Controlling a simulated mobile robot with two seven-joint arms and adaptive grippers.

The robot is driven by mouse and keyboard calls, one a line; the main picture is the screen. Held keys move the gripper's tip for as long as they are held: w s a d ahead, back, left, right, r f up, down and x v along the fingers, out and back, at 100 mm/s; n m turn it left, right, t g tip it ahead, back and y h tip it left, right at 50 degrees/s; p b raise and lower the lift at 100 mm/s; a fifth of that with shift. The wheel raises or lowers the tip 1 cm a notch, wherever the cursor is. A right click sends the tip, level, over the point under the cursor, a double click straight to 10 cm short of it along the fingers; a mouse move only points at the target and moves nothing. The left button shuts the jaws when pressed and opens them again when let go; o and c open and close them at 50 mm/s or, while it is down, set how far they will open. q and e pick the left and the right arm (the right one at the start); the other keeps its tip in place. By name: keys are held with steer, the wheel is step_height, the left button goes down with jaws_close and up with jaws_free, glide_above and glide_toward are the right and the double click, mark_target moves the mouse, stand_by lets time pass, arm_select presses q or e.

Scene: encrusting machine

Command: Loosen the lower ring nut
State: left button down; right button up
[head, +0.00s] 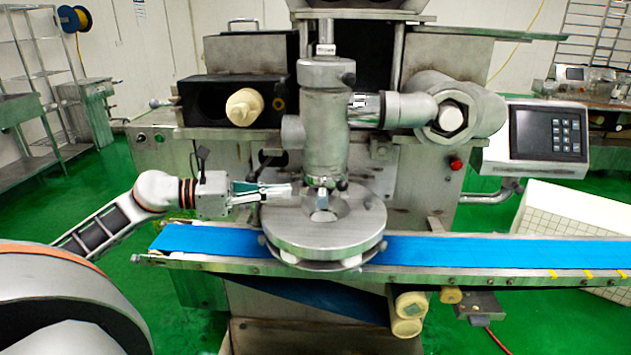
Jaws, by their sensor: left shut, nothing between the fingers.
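The encrusting machine's vertical metal cylinder (325,125) stands in the middle of the head view. At its lower end, just above the round metal disc (300,232), is a narrow metal collar with small knobs, which looks like the lower ring nut (327,183). My left gripper (289,192) comes in from the left, roughly level and pointing right. It is shut and empty. Its tips are just left of the collar and above the disc's left part; I cannot tell whether they touch anything. My right gripper is not in view.
A blue conveyor belt (480,248) runs left to right beneath the disc. A side pipe with a large hex nut (450,120) joins the cylinder on the right. A control panel (548,135) stands further right. A cream knob (244,107) sticks out above my left gripper.

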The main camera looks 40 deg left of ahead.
mark_target(322, 195)
arm_select(q)
steer(key=shift+p+x, duration=0.55)
steer(key=shift+x, duration=4.45)
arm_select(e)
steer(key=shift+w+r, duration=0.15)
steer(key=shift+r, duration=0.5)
arm_select(q)
steer(key=shift+w+a+r, duration=0.1)
